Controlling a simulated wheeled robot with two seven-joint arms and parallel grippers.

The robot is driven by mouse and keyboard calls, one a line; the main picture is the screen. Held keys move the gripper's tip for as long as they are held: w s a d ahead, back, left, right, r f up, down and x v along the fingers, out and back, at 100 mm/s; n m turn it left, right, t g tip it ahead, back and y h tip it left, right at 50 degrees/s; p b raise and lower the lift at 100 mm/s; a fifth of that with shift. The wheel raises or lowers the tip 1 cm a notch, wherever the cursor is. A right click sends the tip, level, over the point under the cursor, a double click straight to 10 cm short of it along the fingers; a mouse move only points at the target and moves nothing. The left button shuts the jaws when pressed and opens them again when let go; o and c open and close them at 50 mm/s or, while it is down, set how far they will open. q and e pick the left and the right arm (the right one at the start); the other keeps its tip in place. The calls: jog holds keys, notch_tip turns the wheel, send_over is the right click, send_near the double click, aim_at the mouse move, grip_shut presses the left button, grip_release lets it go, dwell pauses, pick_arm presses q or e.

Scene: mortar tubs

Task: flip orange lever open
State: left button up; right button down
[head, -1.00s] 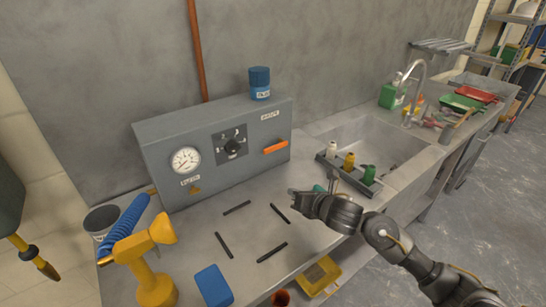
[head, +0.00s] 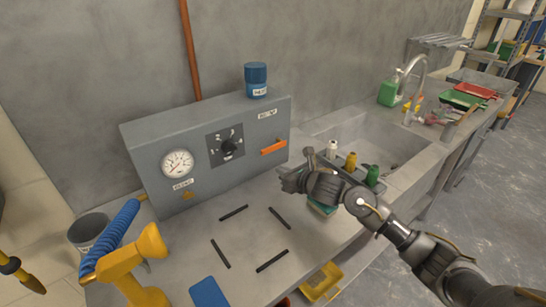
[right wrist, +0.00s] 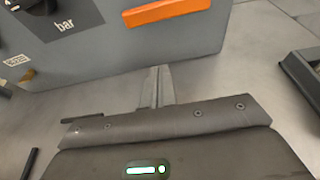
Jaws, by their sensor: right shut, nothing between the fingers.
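The orange lever (head: 273,146) is on the right part of the front of the grey panel box (head: 190,158), lying nearly level with its right end a little higher. It also shows at the top of the right wrist view (right wrist: 166,11). My right gripper (head: 283,172) is in front of the box, below the lever and apart from it. Its fingers (right wrist: 156,88) are shut and empty, pointing toward the box's lower edge. My left gripper is not in view.
A round gauge (head: 178,164) and a black knob (head: 229,147) sit left of the lever. A tray of small bottles (head: 352,172) stands right of my gripper. Black bars (head: 279,217) lie on the bench.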

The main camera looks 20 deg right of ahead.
jog(key=x, duration=0.5)
jog(key=shift+w+a+f+p, duration=0.1)
jog(key=shift+w+a+p, duration=0.05)
jog(key=shift+w+p, duration=0.2)
notch_tip(320, 180, up, 4)
jog(key=p, duration=0.2)
jog(key=shift+s+p, duration=0.1)
jog(key=shift+p, duration=0.25)
jog(key=shift+f, duration=0.1)
